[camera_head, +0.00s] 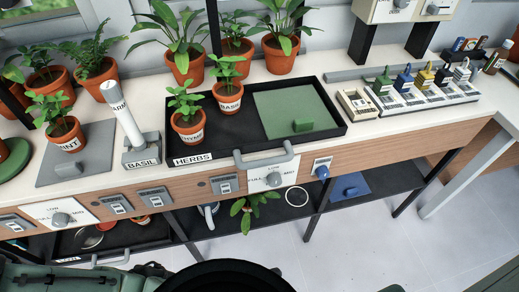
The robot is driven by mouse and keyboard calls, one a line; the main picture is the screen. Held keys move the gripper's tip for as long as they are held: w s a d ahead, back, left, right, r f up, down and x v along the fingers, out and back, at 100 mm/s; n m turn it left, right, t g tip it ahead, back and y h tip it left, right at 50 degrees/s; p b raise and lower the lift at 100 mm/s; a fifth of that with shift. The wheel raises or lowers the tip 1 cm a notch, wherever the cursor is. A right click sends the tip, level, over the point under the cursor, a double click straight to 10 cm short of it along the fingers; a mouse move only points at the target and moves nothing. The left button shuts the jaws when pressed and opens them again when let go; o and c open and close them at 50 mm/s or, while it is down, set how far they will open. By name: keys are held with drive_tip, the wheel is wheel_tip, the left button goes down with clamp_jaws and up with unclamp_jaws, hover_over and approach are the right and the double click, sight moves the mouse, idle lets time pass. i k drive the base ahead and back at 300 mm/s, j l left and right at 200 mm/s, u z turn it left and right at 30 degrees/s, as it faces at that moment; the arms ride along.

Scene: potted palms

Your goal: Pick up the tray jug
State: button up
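No jug can be made out for certain. A black tray (330,108) labelled HERBS lies on the bench. A lower black tray (125,238) at left holds reddish and pale round items, partly hidden. My gripper is not in view.
Potted plants (182,60) line the back of the bench. A white cylinder (124,115) leans in a grey BASIL stand (141,150). A row of coloured-handled devices (425,90) stands at right. Knobs and switches (265,178) line the front panel. Floor (365,250) is clear at lower right.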

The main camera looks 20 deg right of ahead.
sight(209, 210)
drive_tip(key=k+l+u, duration=0.1)
drive_tip(key=l, duration=0.25)
drive_tip(key=k+l, duration=0.15)
drive_tip(key=l, duration=0.2)
drive_tip(key=k+l+u, duration=0.15)
drive_tip(key=l, duration=0.2)
drive_tip(key=k+l, duration=0.1)
drive_tip(key=l, duration=0.25)
drive_tip(key=k+l+u, duration=0.15)
drive_tip(key=l, duration=0.15)
drive_tip(key=i+l, duration=0.1)
drive_tip(key=i, duration=0.35)
